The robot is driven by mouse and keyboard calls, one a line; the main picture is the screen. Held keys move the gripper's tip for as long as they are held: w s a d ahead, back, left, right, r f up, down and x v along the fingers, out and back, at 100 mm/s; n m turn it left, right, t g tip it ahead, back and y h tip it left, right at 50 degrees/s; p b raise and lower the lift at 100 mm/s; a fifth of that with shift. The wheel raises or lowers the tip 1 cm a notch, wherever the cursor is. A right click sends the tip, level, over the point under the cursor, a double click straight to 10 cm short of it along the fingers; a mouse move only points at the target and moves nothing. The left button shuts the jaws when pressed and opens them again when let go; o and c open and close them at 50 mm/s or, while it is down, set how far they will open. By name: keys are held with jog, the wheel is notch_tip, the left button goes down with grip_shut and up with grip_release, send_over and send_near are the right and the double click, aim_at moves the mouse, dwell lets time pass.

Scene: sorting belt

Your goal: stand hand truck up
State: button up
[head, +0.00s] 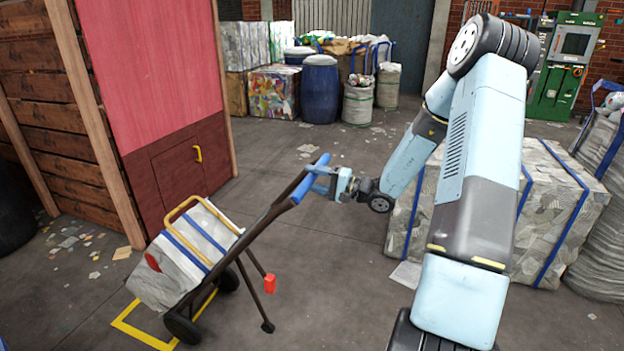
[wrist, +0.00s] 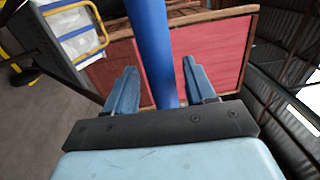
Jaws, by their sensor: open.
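The hand truck (head: 254,226) leans back at a slant in the head view, its blue handle end up and to the right, its wheels low at the left. It carries a strapped bale (head: 180,262) with a yellow hoop over it. My gripper (head: 315,180) is at the blue handle bar (head: 311,180). In the wrist view the blue bar (wrist: 152,55) runs between the two spread fingers of my gripper (wrist: 160,88), with space showing on both sides. The bale (wrist: 75,28) and yellow hoop show at upper left there. Contact with the bar cannot be told.
A yellow floor outline (head: 145,338) lies under the truck's wheels. A wooden booth with a red panel (head: 150,70) stands behind it at left. A large strapped bale (head: 545,205) stands at right behind my arm. Blue barrels (head: 320,90) and sacks stand at the back. The middle floor is open.

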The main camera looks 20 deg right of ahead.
jog(key=shift+w+a, duration=0.25)
jog(key=shift+a, duration=0.1)
jog(key=shift+s, duration=0.1)
grip_shut()
dwell(0.3)
